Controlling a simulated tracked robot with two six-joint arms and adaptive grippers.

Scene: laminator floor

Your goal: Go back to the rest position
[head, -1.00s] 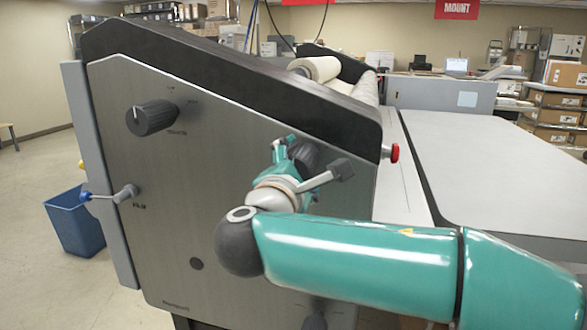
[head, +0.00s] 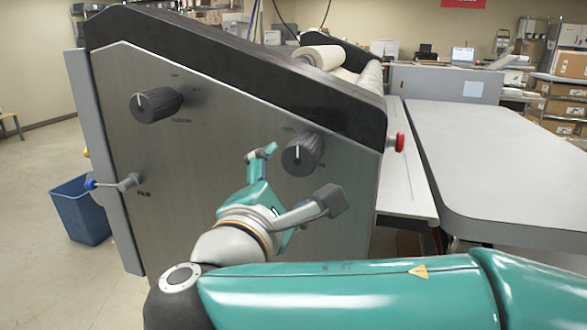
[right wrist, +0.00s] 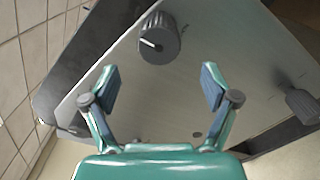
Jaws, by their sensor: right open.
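My right gripper (head: 266,178) is open and empty in front of the laminator's grey side panel (head: 205,190). In the right wrist view its two fingers (right wrist: 158,90) are spread wide with only the panel behind them. In the head view the right-hand black knob (head: 302,154) stands just right of the upper fingertip, and a gap shows between them. Another black knob (head: 157,104) is at the panel's upper left. In the right wrist view a knob (right wrist: 160,40) shows beyond the fingertips, apart from them. My left gripper is not in view.
A blue-tipped crank handle (head: 115,183) sticks out at the panel's left. A red emergency button (head: 400,142) is on its right edge. A wide grey table (head: 490,160) fills the right. A blue bin (head: 82,212) stands on the open floor at left.

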